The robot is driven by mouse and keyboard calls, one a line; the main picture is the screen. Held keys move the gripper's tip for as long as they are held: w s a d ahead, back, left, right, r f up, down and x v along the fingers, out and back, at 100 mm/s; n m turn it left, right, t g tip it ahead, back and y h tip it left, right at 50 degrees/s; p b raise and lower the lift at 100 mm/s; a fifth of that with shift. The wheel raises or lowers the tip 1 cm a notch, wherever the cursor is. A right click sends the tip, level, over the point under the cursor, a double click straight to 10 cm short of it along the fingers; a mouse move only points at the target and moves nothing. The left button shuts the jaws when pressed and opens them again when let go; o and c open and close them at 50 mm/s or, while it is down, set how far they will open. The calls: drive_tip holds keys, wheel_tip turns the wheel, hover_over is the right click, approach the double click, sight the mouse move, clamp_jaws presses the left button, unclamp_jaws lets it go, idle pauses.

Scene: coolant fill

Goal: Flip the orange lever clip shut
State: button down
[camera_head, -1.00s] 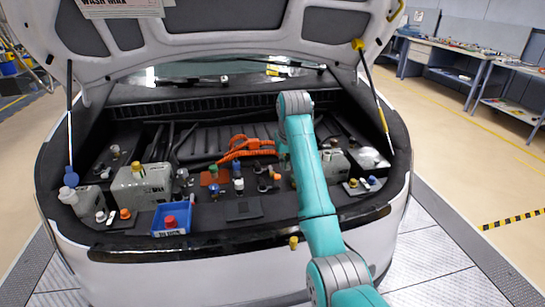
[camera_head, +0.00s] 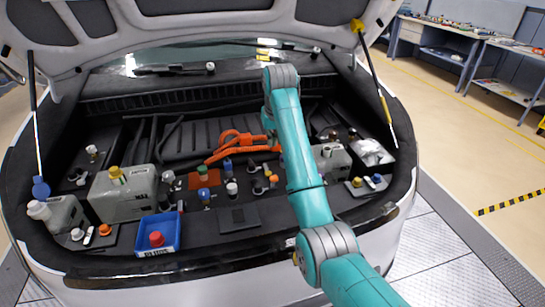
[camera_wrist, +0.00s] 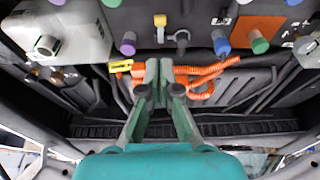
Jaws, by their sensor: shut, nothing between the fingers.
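My gripper (camera_wrist: 158,75) is shut and empty in the wrist view, its fingers together beside thick orange corrugated hoses (camera_wrist: 205,72). A small orange piece (camera_wrist: 121,66) with a yellow part around it lies just left of the fingers. It may be the lever clip, but its lever position is too small to make out. The fingertips appear apart from it. In the head view the orange hoses (camera_head: 232,145) lie at the middle of the car's bay, left of my arm. My arm largely hides the gripper there.
An orange plate with caps (camera_head: 203,178), a grey reservoir (camera_head: 125,195) and a blue tray (camera_head: 158,235) with a red-capped item stand left. Another grey reservoir (camera_head: 333,160) is right of my arm. The raised hood (camera_head: 200,30) hangs above; prop struts (camera_head: 376,85) flank the bay.

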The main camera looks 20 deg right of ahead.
sight(273, 182)
drive_tip(key=shift+s+f, duration=0.15)
drive_tip(key=shift+f, duration=2.65)
drive_tip(key=shift+s+f, duration=0.15)
drive_tip(key=shift+f, duration=2.65)
drive_tip(key=shift+s+t, duration=0.25)
drive_tip(key=shift+t, duration=0.45)
